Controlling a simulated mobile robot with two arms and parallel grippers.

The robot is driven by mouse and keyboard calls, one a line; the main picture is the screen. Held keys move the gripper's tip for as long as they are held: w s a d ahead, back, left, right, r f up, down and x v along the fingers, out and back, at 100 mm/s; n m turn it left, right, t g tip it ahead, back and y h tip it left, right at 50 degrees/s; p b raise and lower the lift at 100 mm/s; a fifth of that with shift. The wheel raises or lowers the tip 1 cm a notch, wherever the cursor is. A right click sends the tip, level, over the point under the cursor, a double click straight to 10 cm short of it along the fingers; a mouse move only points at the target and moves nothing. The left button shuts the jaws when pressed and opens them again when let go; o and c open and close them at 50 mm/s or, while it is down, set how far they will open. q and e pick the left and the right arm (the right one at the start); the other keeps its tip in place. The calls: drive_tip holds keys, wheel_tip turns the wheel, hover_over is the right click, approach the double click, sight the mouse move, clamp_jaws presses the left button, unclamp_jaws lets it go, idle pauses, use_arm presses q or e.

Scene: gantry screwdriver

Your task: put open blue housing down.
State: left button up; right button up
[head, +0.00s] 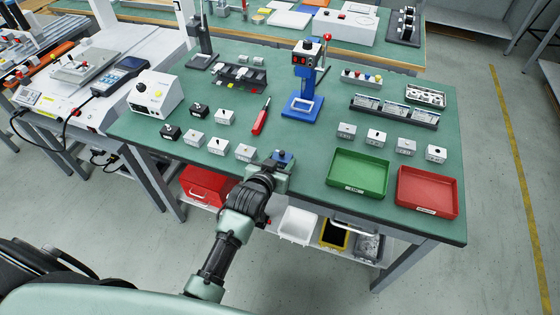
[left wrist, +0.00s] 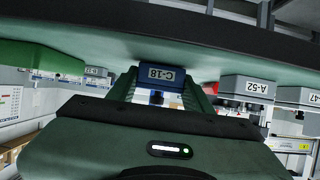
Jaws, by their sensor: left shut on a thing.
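The small blue housing (head: 284,155) is at the front edge of the green-topped table, in the fingers of my left gripper (head: 281,162). In the left wrist view, which looks upside down, the blue housing (left wrist: 165,74) carries a label reading C-18 and sits between the two green fingers. My left gripper is shut on it. The housing is at or very near the table top; I cannot tell whether it touches. Its open side is not clear in these views. My right gripper is not in view.
A grey box (head: 245,152) stands just left of the gripper, with several more behind. A green tray (head: 357,176) and a red tray (head: 427,194) lie to the right. A blue press stand (head: 303,105) is behind. The table (head: 310,145) is bare between gripper and press.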

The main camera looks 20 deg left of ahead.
use_arm(q)
drive_tip(key=shift+f, duration=0.1)
drive_tip(key=o, duration=1.5)
drive_tip(key=shift+o, duration=0.2)
drive_tip(key=v, duration=1.2)
drive_tip(key=shift+p, duration=0.3)
